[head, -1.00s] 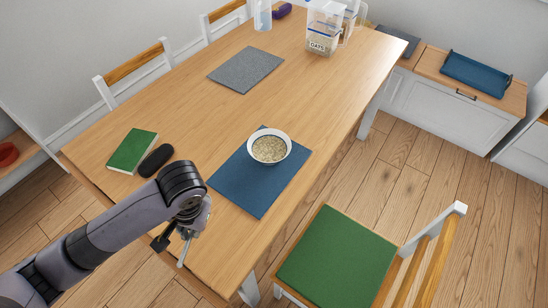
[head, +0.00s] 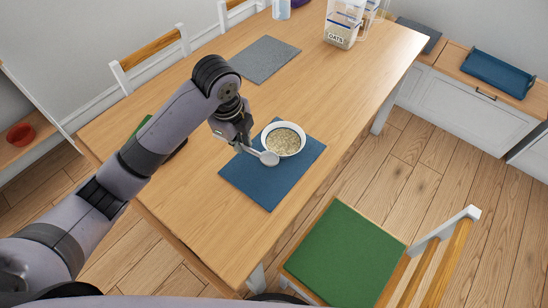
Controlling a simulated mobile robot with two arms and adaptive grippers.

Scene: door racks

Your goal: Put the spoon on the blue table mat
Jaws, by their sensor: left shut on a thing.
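The blue table mat (head: 262,192) lies on the wooden table near its front edge. A white bowl of oats (head: 284,139) stands on the mat's far part. My left gripper (head: 240,145) is shut on the spoon (head: 269,158), a pale spoon whose bowl end points right. The spoon's bowl end shows over the mat, close by the near left side of the bowl. I cannot tell whether it touches the mat. My right gripper is not in view.
A grey mat (head: 264,61) lies farther back on the table (head: 190,200). An oats container (head: 342,27) stands at the far end. A green book (head: 143,124) is mostly hidden behind my arm. A chair with a green seat (head: 345,255) stands at the front.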

